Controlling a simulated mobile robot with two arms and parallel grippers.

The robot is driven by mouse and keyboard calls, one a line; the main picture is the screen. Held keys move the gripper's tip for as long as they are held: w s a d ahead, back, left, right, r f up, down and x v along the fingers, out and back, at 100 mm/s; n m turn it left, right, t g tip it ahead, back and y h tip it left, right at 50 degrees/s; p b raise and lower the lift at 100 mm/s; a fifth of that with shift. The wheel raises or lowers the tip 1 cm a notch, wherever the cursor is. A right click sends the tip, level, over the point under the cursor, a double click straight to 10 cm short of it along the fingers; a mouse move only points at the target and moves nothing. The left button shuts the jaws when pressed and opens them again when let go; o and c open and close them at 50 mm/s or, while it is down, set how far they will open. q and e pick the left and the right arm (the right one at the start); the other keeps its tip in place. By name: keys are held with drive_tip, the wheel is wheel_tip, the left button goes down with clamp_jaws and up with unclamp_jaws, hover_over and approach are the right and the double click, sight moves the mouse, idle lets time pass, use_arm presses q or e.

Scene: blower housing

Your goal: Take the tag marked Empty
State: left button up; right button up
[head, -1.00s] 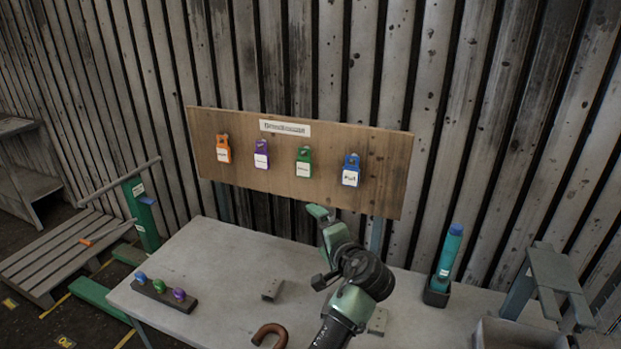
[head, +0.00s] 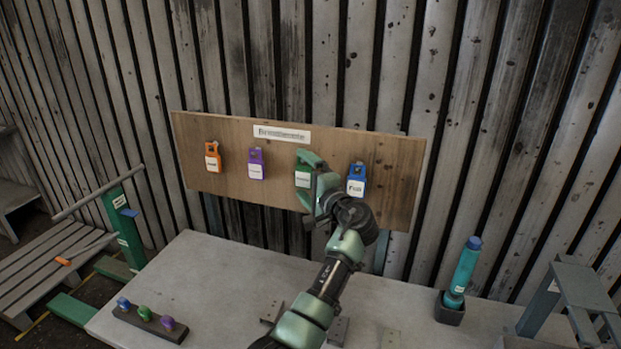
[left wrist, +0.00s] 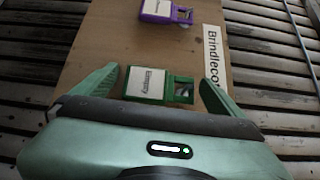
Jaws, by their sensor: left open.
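The wooden board (head: 230,184) on the wall carries a row of tags: orange (head: 212,157), purple (head: 256,163), green (head: 300,180) and blue (head: 356,181). The green tag also shows in the left wrist view (left wrist: 158,85), with a white label whose blurred word looks like "Empty". My left gripper (head: 308,167) is at the board in front of the green tag and partly hides it in the head view. In the left wrist view its open fingers (left wrist: 160,86) stand on either side of the green tag, with gaps. My right gripper is not in view.
A name strip (head: 282,134) is fixed above the tags. The table (head: 222,275) below holds a dark block with several coloured knobs (head: 145,315) and a teal bottle (head: 464,268) in a holder. The purple tag (left wrist: 166,11) hangs nearby; the blue one is close to my left wrist.

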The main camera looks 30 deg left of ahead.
use_arm(q)
drive_tip(key=shift+c, duration=0.9)
drive_tip(key=c, duration=1)
drive_tip(key=shift+r, duration=0.25)
drive_tip(key=shift+c, duration=0.3)
drive_tip(key=shift+r+p, duration=0.4)
drive_tip(key=shift+r, duration=0.05)
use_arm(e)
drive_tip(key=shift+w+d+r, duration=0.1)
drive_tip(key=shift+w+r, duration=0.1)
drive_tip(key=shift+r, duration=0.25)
use_arm(q)
drive_tip(key=s+d+p, duration=0.1)
drive_tip(key=s+p, duration=0.2)
drive_tip(key=s, duration=0.3)
drive_tip(key=shift+d, duration=0.15)
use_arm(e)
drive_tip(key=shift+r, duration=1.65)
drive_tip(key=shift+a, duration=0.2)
